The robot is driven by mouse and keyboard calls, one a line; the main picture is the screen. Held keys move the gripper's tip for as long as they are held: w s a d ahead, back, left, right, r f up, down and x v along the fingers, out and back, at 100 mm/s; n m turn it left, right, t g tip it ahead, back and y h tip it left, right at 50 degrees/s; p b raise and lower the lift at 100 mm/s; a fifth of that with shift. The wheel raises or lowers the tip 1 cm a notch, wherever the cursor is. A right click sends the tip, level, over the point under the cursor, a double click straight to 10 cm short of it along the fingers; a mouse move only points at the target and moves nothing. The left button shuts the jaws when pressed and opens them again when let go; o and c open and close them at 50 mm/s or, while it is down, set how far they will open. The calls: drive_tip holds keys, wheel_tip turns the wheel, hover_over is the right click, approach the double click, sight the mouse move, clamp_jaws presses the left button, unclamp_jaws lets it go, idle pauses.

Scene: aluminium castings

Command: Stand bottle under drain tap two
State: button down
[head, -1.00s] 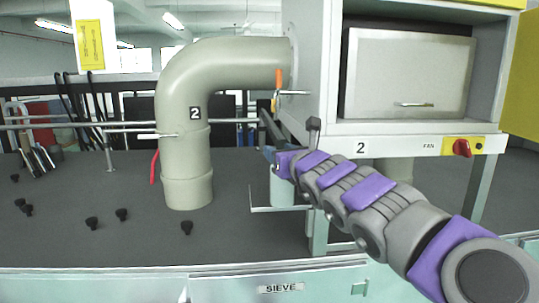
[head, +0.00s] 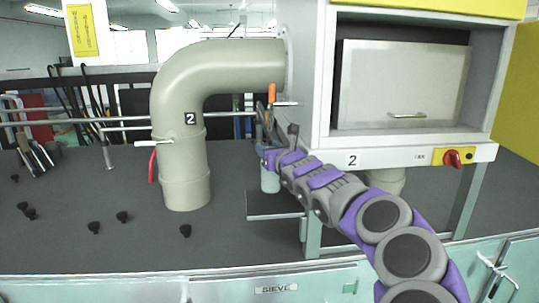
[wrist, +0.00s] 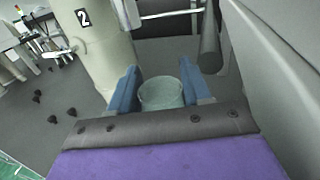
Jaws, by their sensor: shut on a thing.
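The bottle (head: 270,182) is a pale, greenish-grey cylinder. My gripper (wrist: 160,82) is shut on it, with a blue finger on each side of the bottle in the wrist view (wrist: 161,96). In the head view the bottle hangs upright below my gripper (head: 267,157), over a small grey shelf plate (head: 262,209). I cannot tell whether its base touches the plate. An orange-handled tap (head: 272,94) sits above and slightly behind it, beside the cabinet wall; its outlet is hidden.
A thick beige elbow pipe (head: 183,150) marked 2 stands left, with a red handle (head: 152,165). The white cabinet (head: 330,159) marked 2 is close on the right. Thin metal rails run behind. Several black knobs (head: 122,217) dot the dark bench.

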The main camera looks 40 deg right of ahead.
wheel_tip(320, 180, down, 3)
drive_tip(key=shift+f, duration=0.1)
drive_tip(key=shift+a, duration=0.65)
drive_tip(key=shift+f+b, duration=0.1)
drive_tip(key=shift+b, duration=0.2)
drive_tip(key=c, duration=0.9)
unclamp_jaws()
drive_tip(key=shift+d, duration=0.2)
drive_tip(key=shift+o, duration=0.6)
drive_tip(key=shift+d+f, duration=0.1)
drive_tip(key=shift+d, duration=0.3)
